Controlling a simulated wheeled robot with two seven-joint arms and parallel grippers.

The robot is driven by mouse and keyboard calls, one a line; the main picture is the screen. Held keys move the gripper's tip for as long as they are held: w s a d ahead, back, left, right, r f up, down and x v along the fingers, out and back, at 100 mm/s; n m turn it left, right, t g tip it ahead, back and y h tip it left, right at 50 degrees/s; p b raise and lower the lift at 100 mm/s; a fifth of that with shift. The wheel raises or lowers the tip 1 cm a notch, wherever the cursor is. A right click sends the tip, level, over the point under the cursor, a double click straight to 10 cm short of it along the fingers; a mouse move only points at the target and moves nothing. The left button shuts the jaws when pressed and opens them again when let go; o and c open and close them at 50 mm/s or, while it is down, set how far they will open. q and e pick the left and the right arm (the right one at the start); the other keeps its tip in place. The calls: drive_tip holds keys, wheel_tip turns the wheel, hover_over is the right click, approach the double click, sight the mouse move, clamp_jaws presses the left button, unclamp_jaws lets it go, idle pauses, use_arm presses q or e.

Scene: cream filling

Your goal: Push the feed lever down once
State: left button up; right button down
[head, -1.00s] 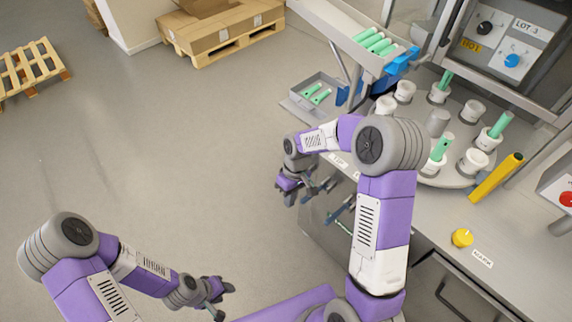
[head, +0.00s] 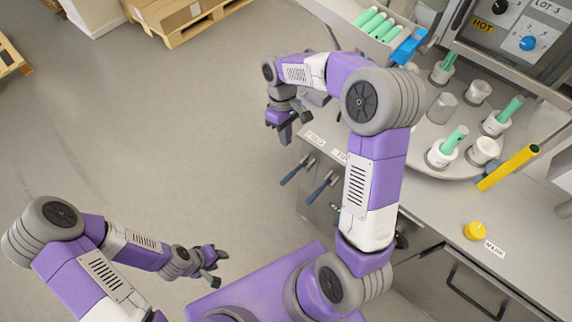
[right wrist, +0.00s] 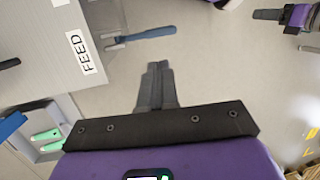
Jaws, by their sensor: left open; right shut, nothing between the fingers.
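The feed lever (head: 297,172) has a blue handle and sticks out from the bench front below the FEED label (head: 314,137). In the right wrist view the lever (right wrist: 150,34) lies sideways beside the FEED label (right wrist: 83,53). My right gripper (head: 284,134) is shut and empty, a little up and left of the lever in the head view. In the right wrist view its fingers (right wrist: 157,75) are together, apart from the lever in the picture. My left gripper (head: 218,268) is open and empty, low over the floor.
A second blue-handled lever (head: 321,186) sits just right of the feed lever. The bench carries a turntable with white cups and green tubes (head: 454,140), a yellow bar (head: 508,168) and a yellow knob (head: 475,231). The floor (head: 150,130) left of the bench is clear.

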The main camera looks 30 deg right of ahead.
sight(287, 176)
drive_tip(key=b+x, duration=0.4)
drive_tip(key=x, duration=1)
drive_tip(key=shift+w, duration=0.1)
use_arm(q)
wheel_tip(287, 176, down, 4)
drive_tip(key=shift+w+r, duration=0.1)
